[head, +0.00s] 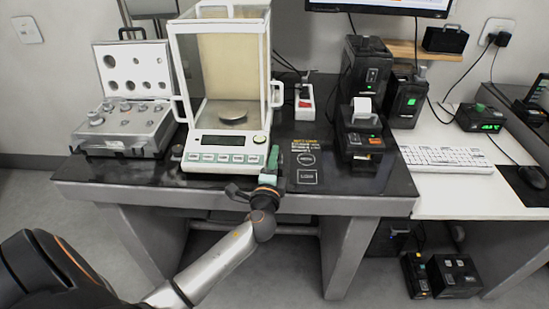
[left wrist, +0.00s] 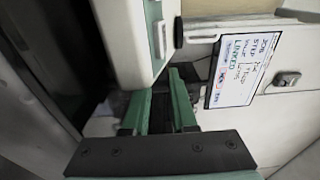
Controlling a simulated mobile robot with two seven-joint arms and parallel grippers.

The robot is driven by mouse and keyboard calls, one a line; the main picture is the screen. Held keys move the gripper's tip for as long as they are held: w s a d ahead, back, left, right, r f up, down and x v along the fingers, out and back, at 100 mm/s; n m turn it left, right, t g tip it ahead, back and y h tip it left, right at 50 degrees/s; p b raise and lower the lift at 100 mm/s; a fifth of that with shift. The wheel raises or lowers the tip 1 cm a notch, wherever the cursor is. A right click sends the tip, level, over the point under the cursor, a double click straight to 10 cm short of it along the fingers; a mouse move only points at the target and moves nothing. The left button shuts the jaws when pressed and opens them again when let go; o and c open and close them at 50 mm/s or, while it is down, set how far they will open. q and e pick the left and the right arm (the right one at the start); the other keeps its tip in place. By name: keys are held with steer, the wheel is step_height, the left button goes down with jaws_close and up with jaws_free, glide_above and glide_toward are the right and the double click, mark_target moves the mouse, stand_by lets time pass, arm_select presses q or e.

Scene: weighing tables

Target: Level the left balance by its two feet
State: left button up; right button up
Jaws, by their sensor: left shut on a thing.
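The left balance (head: 231,145), white with a glass draft shield, stands on the dark table. Its green-trimmed body fills the upper left of the left wrist view (left wrist: 122,40). A dark foot knob (head: 177,152) shows at its front left corner. My left gripper (head: 273,160), with green fingers, is at the front right corner, close against the body. It is shut on the right foot, which the fingers hide in the head view. In the left wrist view the fingers (left wrist: 160,106) reach under the balance's edge, with a dark gap between them. My right gripper is not in view.
An open weight case (head: 122,132) stands left of the balance. The dark table's front right (head: 370,190) is clear. A white keyboard (head: 445,158) lies further right.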

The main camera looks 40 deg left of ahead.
arm_select(q)
jaws_close()
steer(key=shift+w+d+f+n+g+y+b, duration=0.15)
steer(key=shift+n+g+y+b, duration=0.45)
steer(key=shift+y, duration=0.3)
steer(key=shift+n+b, duration=0.3)
steer(key=shift+b, duration=0.1)
steer(key=shift+n+g+y, duration=0.3)
steer(key=shift+g+y, duration=0.1)
steer(key=shift+y, duration=0.3)
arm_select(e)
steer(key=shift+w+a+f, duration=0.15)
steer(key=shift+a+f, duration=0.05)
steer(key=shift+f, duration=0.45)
arm_select(q)
steer(key=shift+r, duration=0.2)
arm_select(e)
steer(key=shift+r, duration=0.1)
arm_select(q)
steer(key=o, duration=0.8)
jaws_free()
